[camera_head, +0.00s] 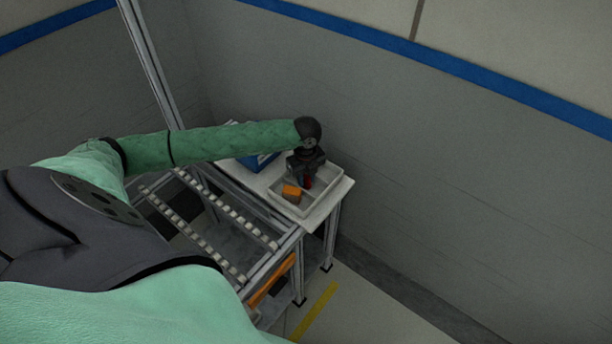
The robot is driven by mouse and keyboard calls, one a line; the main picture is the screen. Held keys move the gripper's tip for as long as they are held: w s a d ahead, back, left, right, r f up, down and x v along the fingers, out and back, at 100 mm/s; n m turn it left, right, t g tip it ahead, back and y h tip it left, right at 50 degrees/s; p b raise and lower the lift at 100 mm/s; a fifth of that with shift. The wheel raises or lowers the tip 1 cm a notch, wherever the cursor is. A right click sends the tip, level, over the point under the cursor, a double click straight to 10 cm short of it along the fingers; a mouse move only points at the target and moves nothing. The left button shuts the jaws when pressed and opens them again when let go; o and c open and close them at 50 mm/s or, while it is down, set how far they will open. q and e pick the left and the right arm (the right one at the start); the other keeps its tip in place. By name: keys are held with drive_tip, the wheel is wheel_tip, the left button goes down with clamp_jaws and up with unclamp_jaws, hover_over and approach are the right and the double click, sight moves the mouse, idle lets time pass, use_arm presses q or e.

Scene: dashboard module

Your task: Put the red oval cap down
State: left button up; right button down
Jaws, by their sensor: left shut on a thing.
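The red oval cap (308,182) shows as a small red patch at the tips of my left gripper (304,178). My left gripper points down and is shut on the cap, and its fingers hide much of it. Gripper and cap are over the white tray (325,199), toward its far side. I cannot tell whether the cap touches the tray floor. My right gripper is not in view.
An orange block (291,193) is in the tray, close to the left gripper. A blue bin (258,162) stands to the left on the white table (344,187). A roller rack (215,225) is in front. A grey wall (430,180) rises behind the table.

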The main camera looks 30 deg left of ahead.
sight(306, 176)
use_arm(q)
drive_tip(key=o, duration=0.7)
drive_tip(key=shift+f, duration=0.1)
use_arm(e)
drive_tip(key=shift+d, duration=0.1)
